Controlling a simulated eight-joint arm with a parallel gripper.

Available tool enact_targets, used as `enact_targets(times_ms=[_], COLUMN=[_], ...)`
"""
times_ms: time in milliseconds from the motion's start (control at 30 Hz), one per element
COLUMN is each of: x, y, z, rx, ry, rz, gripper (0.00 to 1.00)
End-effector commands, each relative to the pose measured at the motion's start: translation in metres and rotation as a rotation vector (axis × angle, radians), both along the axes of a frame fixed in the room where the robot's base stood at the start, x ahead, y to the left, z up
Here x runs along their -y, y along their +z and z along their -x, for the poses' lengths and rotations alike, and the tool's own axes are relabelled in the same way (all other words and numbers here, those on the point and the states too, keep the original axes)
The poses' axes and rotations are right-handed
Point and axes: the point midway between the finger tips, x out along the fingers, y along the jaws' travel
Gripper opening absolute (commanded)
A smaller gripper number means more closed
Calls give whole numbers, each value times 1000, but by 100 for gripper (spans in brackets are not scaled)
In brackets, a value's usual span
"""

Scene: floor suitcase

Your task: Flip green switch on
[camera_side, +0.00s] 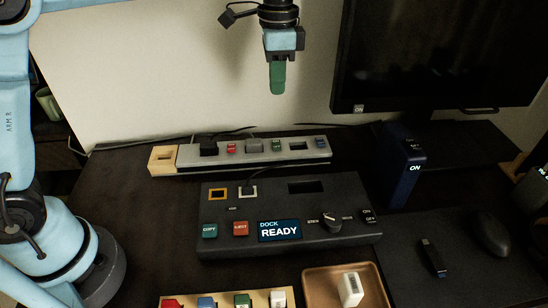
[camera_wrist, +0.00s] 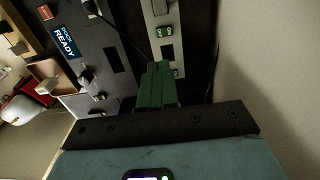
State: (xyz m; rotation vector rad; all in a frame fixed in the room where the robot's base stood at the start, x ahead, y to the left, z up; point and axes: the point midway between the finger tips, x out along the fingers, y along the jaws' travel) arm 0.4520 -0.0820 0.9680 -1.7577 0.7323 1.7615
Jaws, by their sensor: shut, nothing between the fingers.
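The green switch (camera_side: 276,145) is on the grey power strip (camera_side: 225,150) at the back of the desk, between a plugged-in grey adapter and an empty slot. In the wrist view, green parts of the strip (camera_wrist: 163,32) show just beyond my fingertips. Whether the switch is on or off is too small to tell. My gripper (camera_side: 277,90) has green fingers, is shut and empty, and points down. It hangs above and behind the strip, apart from it. The shut fingers (camera_wrist: 160,66) also show in the wrist view.
A red switch (camera_side: 231,148) and a blue switch (camera_side: 320,142) sit on the same strip. A black dock (camera_side: 290,185) with a READY screen lies in front. A monitor (camera_side: 440,60) and a dark blue box (camera_side: 402,170) stand to the right. A wooden tray (camera_side: 312,290) is at the front.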

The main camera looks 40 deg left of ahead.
Motion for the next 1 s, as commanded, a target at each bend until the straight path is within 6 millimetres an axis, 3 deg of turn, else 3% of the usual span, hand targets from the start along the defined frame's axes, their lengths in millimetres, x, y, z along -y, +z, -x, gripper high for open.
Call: enact_targets(times_ms=[333, 1000], x=[0, 0], y=[-15, -123], z=[0, 0], rx=[1, 1], ry=[1, 2], rz=[0, 0], gripper=[0, 0])
